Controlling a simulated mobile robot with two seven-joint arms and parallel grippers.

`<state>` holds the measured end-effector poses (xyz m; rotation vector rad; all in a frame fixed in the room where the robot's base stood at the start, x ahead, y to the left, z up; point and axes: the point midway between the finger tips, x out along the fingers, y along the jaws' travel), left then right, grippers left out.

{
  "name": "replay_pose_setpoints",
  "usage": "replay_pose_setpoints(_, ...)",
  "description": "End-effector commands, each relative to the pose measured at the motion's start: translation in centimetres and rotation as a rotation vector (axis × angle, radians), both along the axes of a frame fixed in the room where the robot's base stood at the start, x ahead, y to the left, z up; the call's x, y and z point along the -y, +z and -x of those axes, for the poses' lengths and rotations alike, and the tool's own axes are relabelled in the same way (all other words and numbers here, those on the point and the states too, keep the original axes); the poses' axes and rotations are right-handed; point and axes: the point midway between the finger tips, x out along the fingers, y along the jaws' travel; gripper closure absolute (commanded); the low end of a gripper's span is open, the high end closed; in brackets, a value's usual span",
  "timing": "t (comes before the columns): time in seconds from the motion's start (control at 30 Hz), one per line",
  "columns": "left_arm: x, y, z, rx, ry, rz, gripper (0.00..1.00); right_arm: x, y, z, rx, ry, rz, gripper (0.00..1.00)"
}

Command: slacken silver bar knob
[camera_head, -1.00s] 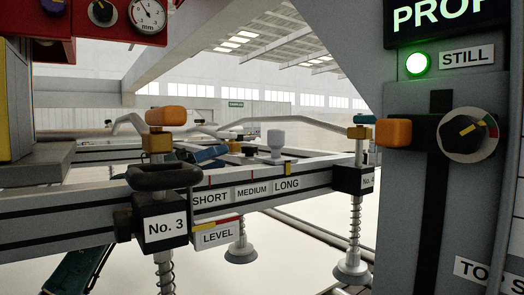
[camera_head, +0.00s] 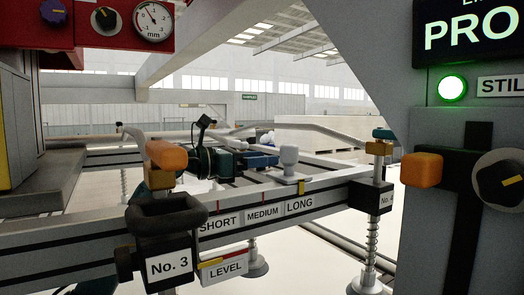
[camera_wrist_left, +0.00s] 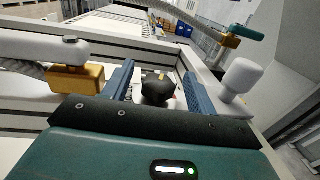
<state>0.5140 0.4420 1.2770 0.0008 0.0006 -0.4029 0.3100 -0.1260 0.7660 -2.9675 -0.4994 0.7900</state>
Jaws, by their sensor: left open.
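In the left wrist view this pale knob (camera_wrist_left: 241,78) is just outside the right-hand finger. My left gripper (camera_head: 265,159) has a teal body and blue fingers; it is over the frame, left of the pale knob. In the left wrist view the gripper (camera_wrist_left: 158,70) is open. A dark rounded knob (camera_wrist_left: 157,90) shows between its fingers; contact cannot be told. I cannot tell which knob the task names. My right gripper is not in view.
The near beam (camera_head: 90,247) carries a black handle (camera_head: 165,213), a No. 3 block (camera_head: 168,268) and an orange block (camera_head: 166,155). A grey column (camera_head: 440,245) with another orange block (camera_head: 421,170) stands right. A brass block (camera_wrist_left: 78,82) is left of the fingers.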

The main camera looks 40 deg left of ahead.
Motion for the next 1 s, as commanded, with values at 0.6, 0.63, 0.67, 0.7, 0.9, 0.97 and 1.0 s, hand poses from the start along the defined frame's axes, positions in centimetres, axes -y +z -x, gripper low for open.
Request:
replay_pose_setpoints(0.6,0.39,-0.04,-0.80,0.001,-0.001,0.001,0.61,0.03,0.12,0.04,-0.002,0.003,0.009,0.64)
replay_pose_setpoints(0.63,0.38,-0.03,-0.79,0.001,-0.001,0.001,0.64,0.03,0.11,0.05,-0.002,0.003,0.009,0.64)
replay_pose_setpoints(0.67,0.38,-0.03,-0.79,0.000,-0.001,0.001,0.66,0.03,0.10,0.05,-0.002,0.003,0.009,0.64)
replay_pose_setpoints(0.7,0.38,-0.04,-0.79,0.000,-0.001,0.001,0.70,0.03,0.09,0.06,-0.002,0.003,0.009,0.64)
replay_pose_setpoints(0.9,0.38,-0.03,-0.79,0.000,-0.001,0.001,0.86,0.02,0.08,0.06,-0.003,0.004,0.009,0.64)
replay_pose_setpoints(0.97,0.38,-0.04,-0.79,0.000,0.000,0.000,0.87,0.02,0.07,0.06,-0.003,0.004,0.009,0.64)
replay_pose_setpoints(1.0,0.38,-0.06,-0.78,-0.001,0.003,0.000,0.87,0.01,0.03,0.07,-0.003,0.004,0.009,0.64)
